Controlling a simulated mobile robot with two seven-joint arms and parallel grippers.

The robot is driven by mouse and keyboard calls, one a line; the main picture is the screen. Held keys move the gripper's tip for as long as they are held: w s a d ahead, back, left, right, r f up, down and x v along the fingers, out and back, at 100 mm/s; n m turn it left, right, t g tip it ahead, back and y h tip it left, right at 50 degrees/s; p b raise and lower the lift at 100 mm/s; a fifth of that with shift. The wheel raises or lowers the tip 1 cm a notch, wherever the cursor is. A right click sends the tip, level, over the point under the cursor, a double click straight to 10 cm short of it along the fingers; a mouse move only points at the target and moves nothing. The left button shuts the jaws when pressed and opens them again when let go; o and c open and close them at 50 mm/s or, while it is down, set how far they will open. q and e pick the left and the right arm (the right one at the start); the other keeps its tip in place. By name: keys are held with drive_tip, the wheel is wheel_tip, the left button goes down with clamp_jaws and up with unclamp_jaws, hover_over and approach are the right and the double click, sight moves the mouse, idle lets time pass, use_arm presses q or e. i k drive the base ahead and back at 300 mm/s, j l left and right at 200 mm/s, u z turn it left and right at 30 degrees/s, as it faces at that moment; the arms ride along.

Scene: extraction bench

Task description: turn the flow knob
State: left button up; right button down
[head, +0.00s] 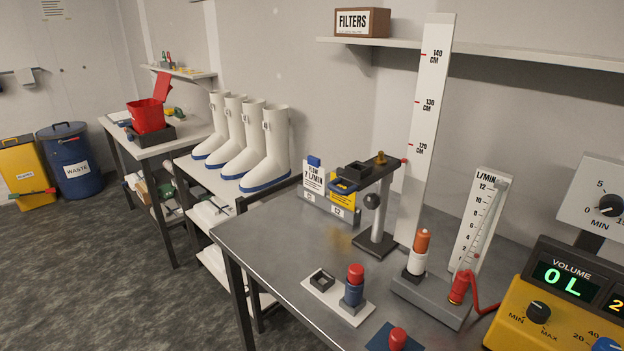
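A black knob (538,311) marked MIN and MAX sits on the sloped front of a yellow unit (510,326) at the lower right. No label calling it flow shows. The unit's green display (566,281) reads VOLUME 0 L; a second display is cut off by the right edge. An upright L/MIN scale (478,222) stands behind, with a small red mark low in its tube. Neither of my grippers shows in the head view.
A stand with a horizontal arm (376,215), a tall CM ruler (427,130), an orange-topped cylinder (421,250) and a red hose (484,300) crowd the bench left of the unit. A timer dial (611,205) is at the right.

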sight(537, 312)
drive_tip(key=z, duration=1.75)
